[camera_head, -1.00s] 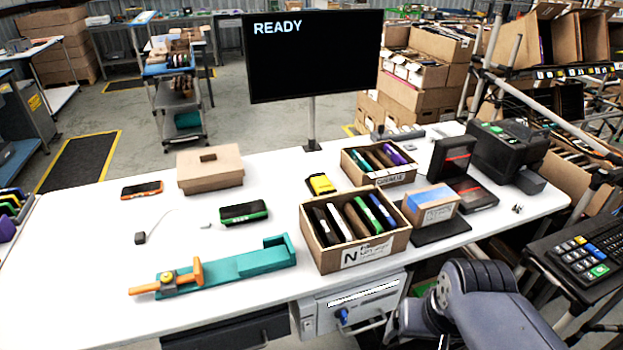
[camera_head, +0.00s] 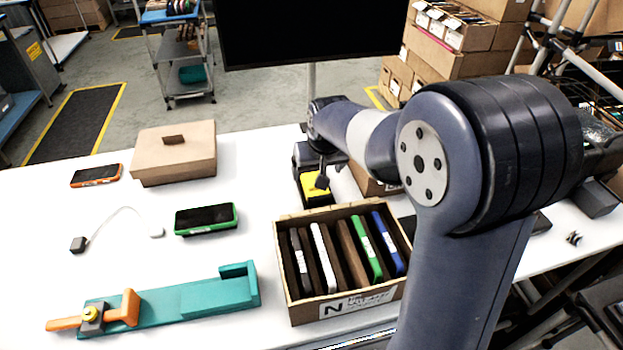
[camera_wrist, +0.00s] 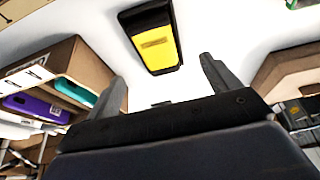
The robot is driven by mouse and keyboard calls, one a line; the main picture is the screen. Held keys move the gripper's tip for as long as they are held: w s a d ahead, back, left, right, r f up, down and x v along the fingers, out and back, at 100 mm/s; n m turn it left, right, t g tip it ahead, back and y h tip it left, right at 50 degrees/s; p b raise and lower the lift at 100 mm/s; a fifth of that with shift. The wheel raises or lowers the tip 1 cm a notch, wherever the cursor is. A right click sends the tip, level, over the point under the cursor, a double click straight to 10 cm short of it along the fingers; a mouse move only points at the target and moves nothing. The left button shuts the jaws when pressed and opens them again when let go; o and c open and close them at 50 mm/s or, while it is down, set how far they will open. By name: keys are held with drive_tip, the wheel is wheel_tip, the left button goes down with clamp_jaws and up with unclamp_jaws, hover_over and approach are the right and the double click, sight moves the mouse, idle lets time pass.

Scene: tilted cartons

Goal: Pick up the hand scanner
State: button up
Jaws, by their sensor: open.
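A yellow and black device, which looks like the hand scanner (camera_head: 316,190), lies on the white table behind the front carton. It also shows in the wrist view (camera_wrist: 158,48), at the top centre, whole or nearly so. My gripper (camera_wrist: 163,76) is open and empty. Its two fingers stand apart, with the scanner beyond their tips and white table between. In the head view my gripper (camera_head: 312,177) hangs over the scanner and hides part of it. I cannot tell the exact height of the gap.
An open carton (camera_head: 366,302) of several devices stands in front of the scanner. A second carton (camera_wrist: 88,68) is close beside my gripper. A green-edged phone (camera_head: 206,218), a lidded box (camera_head: 175,158) and a teal fixture (camera_head: 205,297) are to the left. Clear table lies between.

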drive_tip(key=x, duration=0.4)
drive_tip(key=p+x, duration=0.1)
drive_tip(key=x, duration=0.4)
drive_tip(key=shift+d, duration=0.2)
drive_tip(key=shift+c, duration=0.5)
drive_tip(key=c, duration=0.9)
drive_tip(key=shift+o, duration=0.2)
